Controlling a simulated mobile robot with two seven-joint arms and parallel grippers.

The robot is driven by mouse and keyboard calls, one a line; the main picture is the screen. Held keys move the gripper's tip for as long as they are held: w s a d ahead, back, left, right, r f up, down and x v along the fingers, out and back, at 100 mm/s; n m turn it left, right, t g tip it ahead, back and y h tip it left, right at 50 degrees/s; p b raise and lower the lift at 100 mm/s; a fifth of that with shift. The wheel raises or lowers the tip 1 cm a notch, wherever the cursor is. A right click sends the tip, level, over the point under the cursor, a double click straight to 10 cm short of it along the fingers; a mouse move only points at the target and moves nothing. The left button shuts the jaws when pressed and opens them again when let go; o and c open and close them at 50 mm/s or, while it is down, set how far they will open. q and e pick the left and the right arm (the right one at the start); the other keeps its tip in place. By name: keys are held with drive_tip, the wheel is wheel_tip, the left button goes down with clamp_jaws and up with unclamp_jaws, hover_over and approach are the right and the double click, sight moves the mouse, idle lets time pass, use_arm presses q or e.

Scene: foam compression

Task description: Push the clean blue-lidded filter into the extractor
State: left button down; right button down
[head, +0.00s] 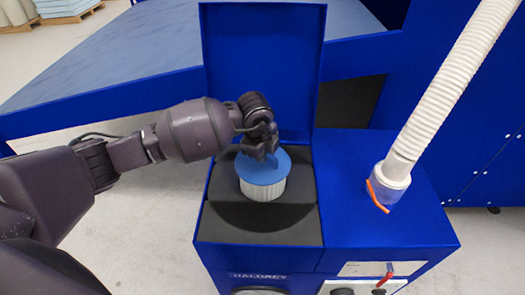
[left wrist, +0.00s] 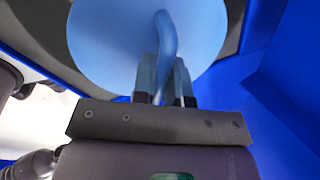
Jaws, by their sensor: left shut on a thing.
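The filter has a round blue lid (head: 263,167) and a white pleated body (head: 263,187). It stands upright in the open compartment of the blue extractor (head: 385,185). My left gripper (head: 270,152) is above the lid, shut on its raised blue handle. In the left wrist view the fingers (left wrist: 162,82) pinch the curved handle (left wrist: 165,45), with the lid (left wrist: 110,35) behind it. The lower end of the filter and how deep it sits are hard to tell. My right gripper is not in view.
The extractor's blue cover (head: 262,60) stands open behind the filter. A white ribbed hose (head: 450,80) rises from a port on the right, with an orange clip (head: 377,197) beside it. A large blue-edged table (head: 120,85) lies behind left.

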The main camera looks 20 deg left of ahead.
use_arm(q)
drive_tip(key=shift+r, duration=0.1)
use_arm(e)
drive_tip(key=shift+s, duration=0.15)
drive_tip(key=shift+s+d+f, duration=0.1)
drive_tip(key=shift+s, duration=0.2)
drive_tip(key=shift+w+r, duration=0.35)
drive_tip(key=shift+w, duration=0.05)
